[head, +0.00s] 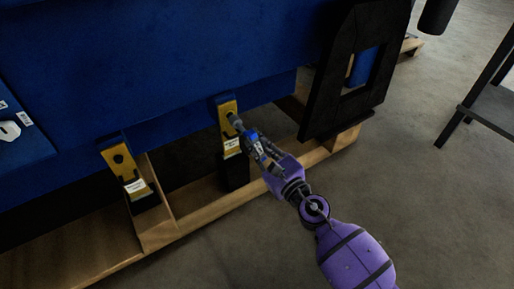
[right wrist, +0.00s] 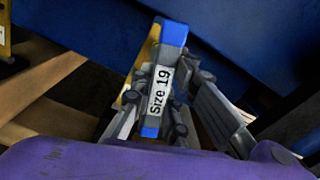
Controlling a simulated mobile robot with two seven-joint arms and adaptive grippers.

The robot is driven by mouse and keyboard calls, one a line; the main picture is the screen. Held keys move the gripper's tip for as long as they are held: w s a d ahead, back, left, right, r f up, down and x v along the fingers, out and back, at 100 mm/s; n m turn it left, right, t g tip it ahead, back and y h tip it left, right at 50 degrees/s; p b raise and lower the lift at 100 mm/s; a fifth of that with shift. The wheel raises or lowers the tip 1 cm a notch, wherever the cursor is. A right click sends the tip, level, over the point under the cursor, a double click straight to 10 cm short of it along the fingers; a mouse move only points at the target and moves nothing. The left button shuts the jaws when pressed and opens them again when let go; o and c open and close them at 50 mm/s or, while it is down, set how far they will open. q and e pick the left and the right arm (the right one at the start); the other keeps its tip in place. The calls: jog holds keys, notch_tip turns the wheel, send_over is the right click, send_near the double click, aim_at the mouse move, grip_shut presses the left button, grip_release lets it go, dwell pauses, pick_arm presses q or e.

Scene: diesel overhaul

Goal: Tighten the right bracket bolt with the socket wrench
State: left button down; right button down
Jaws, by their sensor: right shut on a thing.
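The right bracket (head: 228,107) is a yellow plate on the blue engine block, with a white label at its lower end. The socket wrench (head: 250,140) has a blue body and dark socket end, and its "Size 19" label shows in the right wrist view (right wrist: 160,90). My right gripper (head: 264,154) is shut on the wrench. The socket end is at the right bracket's face and covers the bolt, so I cannot tell whether it is seated. Part of the yellow bracket shows behind the wrench in the right wrist view (right wrist: 147,52). My left gripper is not in view.
A second yellow bracket (head: 124,170) with a dark round spot stands to the left. The blue engine block (head: 150,60) rests above a wooden pallet frame (head: 190,222). A black frame part (head: 322,100) stands close on the right.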

jog(key=n, duration=0.4)
jog(key=shift+r, duration=0.1)
jog(key=n, duration=0.3)
jog(key=shift+r+n, duration=0.1)
jog(key=shift+n, duration=0.2)
jog(key=n+p, duration=0.1)
jog(key=n, duration=0.2)
jog(key=shift+n, duration=0.3)
jog(key=n+p, duration=0.1)
jog(key=n, duration=0.1)
jog(key=shift+r+n, duration=0.1)
jog(key=shift+n, duration=0.3)
jog(key=shift+a+n, duration=0.1)
jog(key=shift+n, duration=0.5)
jog(key=shift+f, duration=0.2)
